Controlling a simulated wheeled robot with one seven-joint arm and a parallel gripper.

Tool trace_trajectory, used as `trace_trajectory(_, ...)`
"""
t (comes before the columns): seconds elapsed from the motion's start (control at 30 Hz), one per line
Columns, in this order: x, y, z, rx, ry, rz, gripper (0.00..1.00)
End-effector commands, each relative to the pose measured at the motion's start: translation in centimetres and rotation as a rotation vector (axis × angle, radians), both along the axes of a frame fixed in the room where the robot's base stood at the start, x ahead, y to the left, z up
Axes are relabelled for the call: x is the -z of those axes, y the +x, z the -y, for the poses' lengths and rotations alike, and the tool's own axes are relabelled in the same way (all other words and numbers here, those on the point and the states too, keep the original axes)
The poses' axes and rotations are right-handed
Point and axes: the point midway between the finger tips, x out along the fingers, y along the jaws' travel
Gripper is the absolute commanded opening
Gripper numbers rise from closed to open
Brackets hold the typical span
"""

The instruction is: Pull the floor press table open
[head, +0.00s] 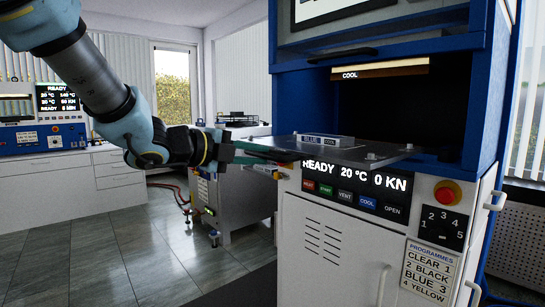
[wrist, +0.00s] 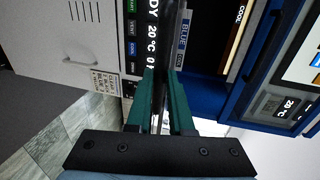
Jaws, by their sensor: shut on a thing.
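The floor press (head: 345,225) is a tall blue and white machine at the right of the head view. Its grey table (head: 365,153) sticks out of the dark opening above the control panel. My gripper (head: 283,153) is at the table's left edge in the head view. In the wrist view its green fingers (wrist: 161,78) lie on either side of the thin table plate (wrist: 158,98), shut on it. A bar labelled BLUE (head: 322,140) lies on the table and also shows in the wrist view (wrist: 182,40). The fingertips' exact contact is partly hidden.
The press panel (head: 355,185) reads READY, 20 °C, 0 KN, with a red stop button (head: 447,193) at right. A low steel unit (head: 235,200) stands behind my gripper. White cabinets (head: 75,185) and another press stand at left. The tiled floor (head: 110,250) at left is clear.

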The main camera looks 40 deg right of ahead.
Motion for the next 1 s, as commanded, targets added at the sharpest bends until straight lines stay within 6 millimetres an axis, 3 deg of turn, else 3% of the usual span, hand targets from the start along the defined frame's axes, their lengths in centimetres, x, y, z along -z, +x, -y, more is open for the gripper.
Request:
trace_trajectory(0.2, 0.2, 0.2, -1.7, -0.002, 0.003, 0.0, 0.0)
trace_trajectory(0.63, 0.3, 0.2, -2.0, -0.003, 0.006, -0.001, 0.0)
trace_trajectory(0.67, 0.3, 0.2, -2.0, -0.003, 0.006, -0.001, 0.23)
trace_trajectory(0.73, 0.3, 0.2, -2.0, -0.003, 0.005, -0.001, 0.31)
trace_trajectory(1.0, 0.1, 0.2, -2.0, -0.001, 0.002, -0.001, 0.32)
